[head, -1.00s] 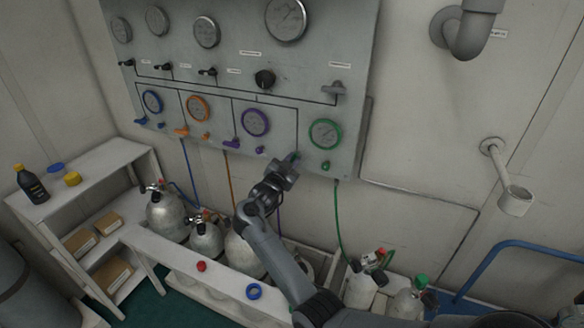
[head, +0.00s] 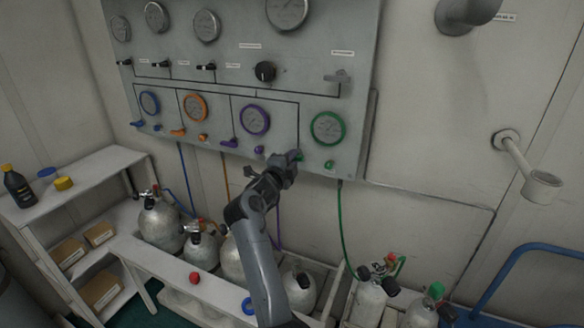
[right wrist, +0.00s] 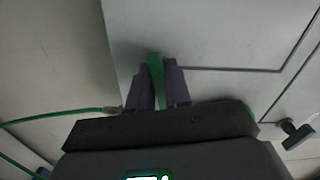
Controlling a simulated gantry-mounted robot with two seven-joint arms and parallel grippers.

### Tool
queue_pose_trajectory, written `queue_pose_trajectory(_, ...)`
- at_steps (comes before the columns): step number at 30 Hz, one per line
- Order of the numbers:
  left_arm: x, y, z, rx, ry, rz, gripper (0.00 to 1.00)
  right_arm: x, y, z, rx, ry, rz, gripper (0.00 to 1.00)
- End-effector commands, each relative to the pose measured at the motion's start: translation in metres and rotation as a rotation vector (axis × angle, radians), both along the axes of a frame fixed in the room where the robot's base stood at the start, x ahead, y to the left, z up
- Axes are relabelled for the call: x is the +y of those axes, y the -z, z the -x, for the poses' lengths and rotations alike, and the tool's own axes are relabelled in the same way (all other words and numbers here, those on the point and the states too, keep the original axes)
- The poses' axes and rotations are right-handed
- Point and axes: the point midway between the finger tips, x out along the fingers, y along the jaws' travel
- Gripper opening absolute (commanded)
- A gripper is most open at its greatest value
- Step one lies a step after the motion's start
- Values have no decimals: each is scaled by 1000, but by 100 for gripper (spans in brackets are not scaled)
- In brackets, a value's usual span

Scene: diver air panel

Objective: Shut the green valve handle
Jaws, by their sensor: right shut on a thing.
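The green valve handle (right wrist: 156,78) shows in the right wrist view as a green bar between the two dark fingers. My right gripper (right wrist: 158,88) is shut on it. In the head view my right gripper (head: 290,158) is at the lower edge of the panel, below and left of the green-ringed gauge (head: 328,128). It hides most of the handle there; only a bit of green (head: 300,156) shows at the fingertips. The handle's exact angle is hard to tell in the head view. My left gripper is in neither view.
The grey panel (head: 225,100) also carries a purple handle (head: 229,142), an orange handle (head: 178,132) and a small green knob (head: 329,165) right of my gripper. A green hose (head: 343,225) hangs below. Cylinders stand in a white rack (head: 215,290) underneath.

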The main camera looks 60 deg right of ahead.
Motion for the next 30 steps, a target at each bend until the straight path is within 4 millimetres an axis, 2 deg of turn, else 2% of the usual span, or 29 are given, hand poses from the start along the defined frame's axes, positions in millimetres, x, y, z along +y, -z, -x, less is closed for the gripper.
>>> queue_pose_trajectory(1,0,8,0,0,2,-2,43,0,3,0,-35,0,-6,0)
queue_pose_trajectory(9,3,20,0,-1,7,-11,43,0,1,0,-169,0,-26,0)
queue_pose_trajectory(29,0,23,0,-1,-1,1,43,0,-1,0,-223,1,-35,0)
queue_pose_trajectory(30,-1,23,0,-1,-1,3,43,0,-1,0,-223,1,-34,24)
